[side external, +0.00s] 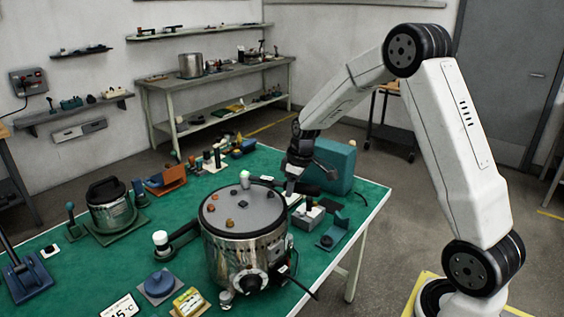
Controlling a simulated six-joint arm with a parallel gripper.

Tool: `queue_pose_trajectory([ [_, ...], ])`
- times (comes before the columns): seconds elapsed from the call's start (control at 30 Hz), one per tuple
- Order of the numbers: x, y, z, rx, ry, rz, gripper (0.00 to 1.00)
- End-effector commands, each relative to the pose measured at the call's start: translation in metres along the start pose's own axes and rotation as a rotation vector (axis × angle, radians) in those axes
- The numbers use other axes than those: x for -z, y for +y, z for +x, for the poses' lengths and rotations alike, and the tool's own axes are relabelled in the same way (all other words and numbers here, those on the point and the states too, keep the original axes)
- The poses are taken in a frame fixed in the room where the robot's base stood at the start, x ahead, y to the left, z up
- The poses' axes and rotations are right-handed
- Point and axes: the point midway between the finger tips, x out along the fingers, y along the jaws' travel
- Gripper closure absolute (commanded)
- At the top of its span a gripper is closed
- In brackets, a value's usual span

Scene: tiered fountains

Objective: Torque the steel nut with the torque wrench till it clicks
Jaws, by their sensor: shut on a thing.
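My gripper (292,186) is at the right rim of a large steel pot (228,258) with a grey lid (255,212). It points down and is shut on a dark, bar-like thing (308,189), which may be the torque wrench; its far end is hard to make out. The fingertips are partly lost against dark parts. I cannot tell which, if any, is the steel nut.
The green table (95,265) is crowded. A teal block (333,166) stands just right of the gripper, and a small grey box (308,217) sits in front of it. A smaller lidded pot (110,205) stands at left. Clear green surface shows at the front left.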

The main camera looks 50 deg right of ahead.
Motion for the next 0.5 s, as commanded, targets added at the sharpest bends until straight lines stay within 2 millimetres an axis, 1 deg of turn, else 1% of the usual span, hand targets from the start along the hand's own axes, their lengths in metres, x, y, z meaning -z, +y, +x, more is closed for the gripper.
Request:
queue_pose_trajectory([
  [0.5,0.0018,0.0007,-0.0065,-0.002,0.002,-0.001,1.0],
])
